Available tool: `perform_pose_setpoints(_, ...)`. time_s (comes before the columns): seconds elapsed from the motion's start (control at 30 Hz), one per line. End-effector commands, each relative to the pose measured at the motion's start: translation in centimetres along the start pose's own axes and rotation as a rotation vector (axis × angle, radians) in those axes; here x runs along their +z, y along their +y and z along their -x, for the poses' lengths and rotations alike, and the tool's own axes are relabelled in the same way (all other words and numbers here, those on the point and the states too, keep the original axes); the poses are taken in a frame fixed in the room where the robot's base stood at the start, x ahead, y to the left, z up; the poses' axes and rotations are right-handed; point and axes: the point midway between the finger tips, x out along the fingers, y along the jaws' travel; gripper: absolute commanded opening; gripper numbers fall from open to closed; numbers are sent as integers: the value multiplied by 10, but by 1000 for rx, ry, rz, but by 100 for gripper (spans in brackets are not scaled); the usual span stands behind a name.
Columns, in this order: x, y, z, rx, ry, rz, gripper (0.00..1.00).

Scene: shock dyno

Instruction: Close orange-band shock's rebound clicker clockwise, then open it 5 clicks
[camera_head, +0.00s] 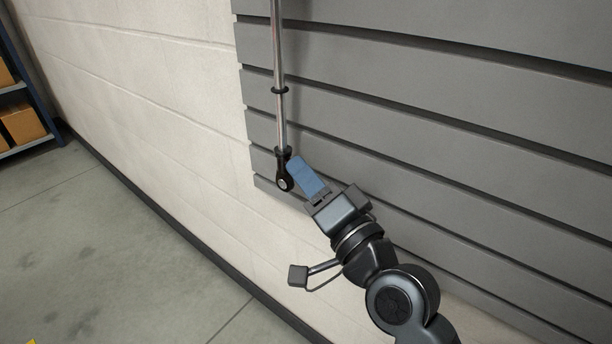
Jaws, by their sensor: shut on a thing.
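A shock hangs upright in front of the grey slatted panel. Its bright shaft (281,120) carries a black ring (280,90) and ends below in a black eyelet (284,183). The shock's upper part is out of view, and no orange band shows. My gripper (294,163) reaches in from the lower right, with its blue fingers tilted up to the left. The fingertips are shut at the right side of the shock's lower end, just above the eyelet. The rebound clicker is hidden by the fingers there, and its setting cannot be read.
The grey slatted panel (450,90) stands close behind the shock and gripper. A pale block wall (150,90) runs to the left. A blue shelf with cardboard boxes (22,122) stands at the far left.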

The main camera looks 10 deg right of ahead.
Motion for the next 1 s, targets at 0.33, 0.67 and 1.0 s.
perform_pose_setpoints(0.33,-4,-6,-1,38,-1,-82,0)
perform_pose_setpoints(0.67,-6,-10,-1,119,0,-276,0)
perform_pose_setpoints(1.0,-6,-12,-2,213,1,-509,0)
